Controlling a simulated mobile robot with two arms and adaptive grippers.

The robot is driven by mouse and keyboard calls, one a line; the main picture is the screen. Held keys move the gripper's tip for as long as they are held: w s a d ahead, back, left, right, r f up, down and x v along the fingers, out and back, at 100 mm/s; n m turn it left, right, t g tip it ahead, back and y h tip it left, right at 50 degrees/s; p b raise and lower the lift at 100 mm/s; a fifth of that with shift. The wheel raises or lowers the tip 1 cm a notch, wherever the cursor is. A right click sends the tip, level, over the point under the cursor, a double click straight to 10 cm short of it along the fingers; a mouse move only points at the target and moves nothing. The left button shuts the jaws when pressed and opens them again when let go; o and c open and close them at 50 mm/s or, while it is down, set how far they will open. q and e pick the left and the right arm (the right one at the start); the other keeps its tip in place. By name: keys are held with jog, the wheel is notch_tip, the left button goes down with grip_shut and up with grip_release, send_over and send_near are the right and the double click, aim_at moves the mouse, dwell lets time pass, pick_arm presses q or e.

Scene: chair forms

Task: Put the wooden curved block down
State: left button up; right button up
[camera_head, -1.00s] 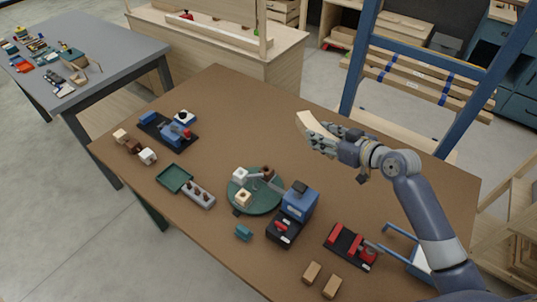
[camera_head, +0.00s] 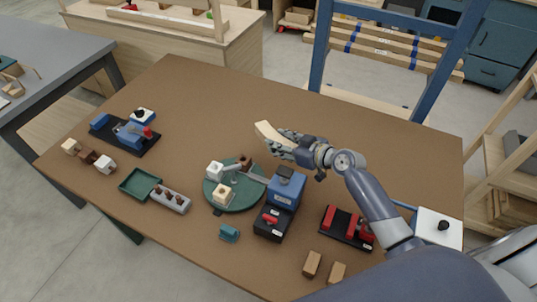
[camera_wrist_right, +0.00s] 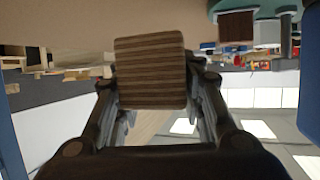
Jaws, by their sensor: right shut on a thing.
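The wooden curved block (camera_head: 268,133) is pale wood in the head view, held at the fingertips of my right gripper (camera_head: 284,144). In the right wrist view the block (camera_wrist_right: 150,72) shows a striped brown end between the two fingers of the right gripper (camera_wrist_right: 155,95). The right gripper is shut on it. The block is over the far middle part of the brown table (camera_head: 210,105); I cannot tell exactly how high above the surface it is. My left gripper is not in view.
A green round turntable (camera_head: 237,203) with small blocks stands near the block, beside a blue machine (camera_head: 286,187). A green tray (camera_head: 139,184) and a blue vise on a black base (camera_head: 128,133) are at left. A red-and-black fixture (camera_head: 347,227) is at right. The far table area is clear.

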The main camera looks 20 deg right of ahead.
notch_tip(320, 180, down, 6)
jog(key=shift+f, duration=0.25)
jog(key=shift+b, duration=0.35)
jog(key=shift+f, duration=0.15)
jog(key=o, duration=1.1)
jog(key=shift+s, duration=0.1)
jog(key=shift+o, duration=0.2)
